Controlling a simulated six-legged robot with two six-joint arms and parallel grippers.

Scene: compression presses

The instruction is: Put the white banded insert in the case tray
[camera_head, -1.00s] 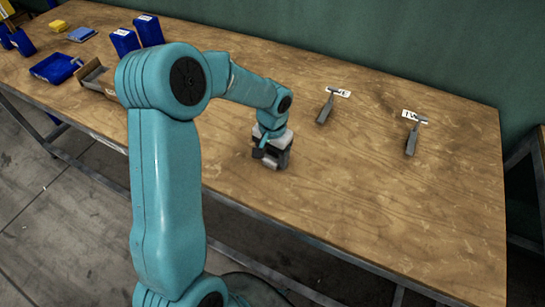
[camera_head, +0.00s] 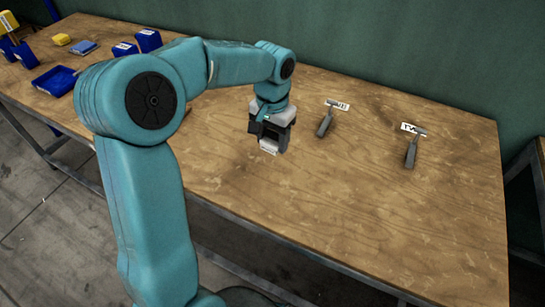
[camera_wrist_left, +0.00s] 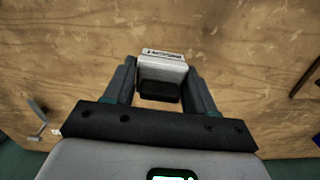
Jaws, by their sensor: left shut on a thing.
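My left gripper (camera_head: 271,141) is above the middle of the wooden table, pointing down. In the left wrist view, its two dark fingers (camera_wrist_left: 160,78) are shut on the white insert (camera_wrist_left: 163,65). The insert is a white block with dark marks on its far edge and a dark part nearest the gripper. In the head view only a pale bit of the insert (camera_head: 268,150) shows below the fingers. The labelled case tray is hidden behind my left arm in the head view now. My right gripper is not in view.
Two grey lever tools stand by labels, one (camera_head: 325,124) right of the gripper and one (camera_head: 411,150) farther right. A blue tray (camera_head: 54,81), blue bins (camera_head: 148,40) and a yellow item (camera_head: 61,39) are at the far left. The table's front right (camera_head: 400,230) is clear.

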